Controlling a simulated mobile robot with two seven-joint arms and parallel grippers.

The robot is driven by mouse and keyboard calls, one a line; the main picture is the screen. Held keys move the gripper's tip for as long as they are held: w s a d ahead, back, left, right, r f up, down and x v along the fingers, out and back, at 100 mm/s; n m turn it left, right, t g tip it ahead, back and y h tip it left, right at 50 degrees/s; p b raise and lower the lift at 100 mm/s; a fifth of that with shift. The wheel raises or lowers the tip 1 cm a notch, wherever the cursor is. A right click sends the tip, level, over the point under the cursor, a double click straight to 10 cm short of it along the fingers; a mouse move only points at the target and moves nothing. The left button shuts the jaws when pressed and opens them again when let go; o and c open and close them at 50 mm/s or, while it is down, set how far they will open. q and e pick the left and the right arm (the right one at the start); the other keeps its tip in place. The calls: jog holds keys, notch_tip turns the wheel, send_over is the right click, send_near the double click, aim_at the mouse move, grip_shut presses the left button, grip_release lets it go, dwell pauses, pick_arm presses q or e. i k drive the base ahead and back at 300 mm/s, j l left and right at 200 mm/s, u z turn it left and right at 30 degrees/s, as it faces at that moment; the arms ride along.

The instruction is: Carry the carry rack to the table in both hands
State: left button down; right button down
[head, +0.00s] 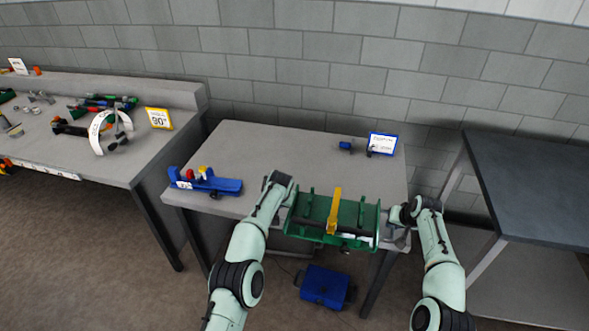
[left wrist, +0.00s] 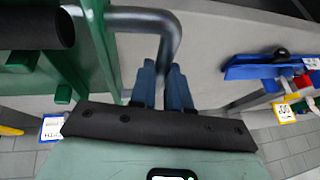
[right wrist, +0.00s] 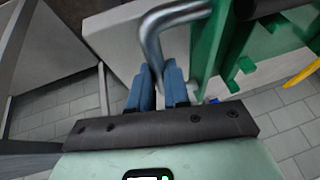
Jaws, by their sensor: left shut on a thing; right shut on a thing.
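The carry rack (head: 312,228) is a green tray with upright pegs, a dark bar and a yellow piece across it. It is held between my two arms at the front edge of the grey table (head: 300,150). In the head view it overlaps the table edge; I cannot tell whether it touches. My left gripper (left wrist: 163,85) is shut on the rack's metal side handle. My right gripper (right wrist: 158,85) is shut on the other metal handle. The rack looks about level.
A blue holder (head: 222,186) with coloured tools sits at the table's left. A small blue item (head: 346,146) and a sign (head: 382,143) stand at the back right. A blue case (head: 326,287) lies on the floor below. A cluttered bench (head: 150,165) is left, a dark table (head: 535,180) right.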

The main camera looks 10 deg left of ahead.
aim_at(341, 175)
jog(key=i, duration=1)
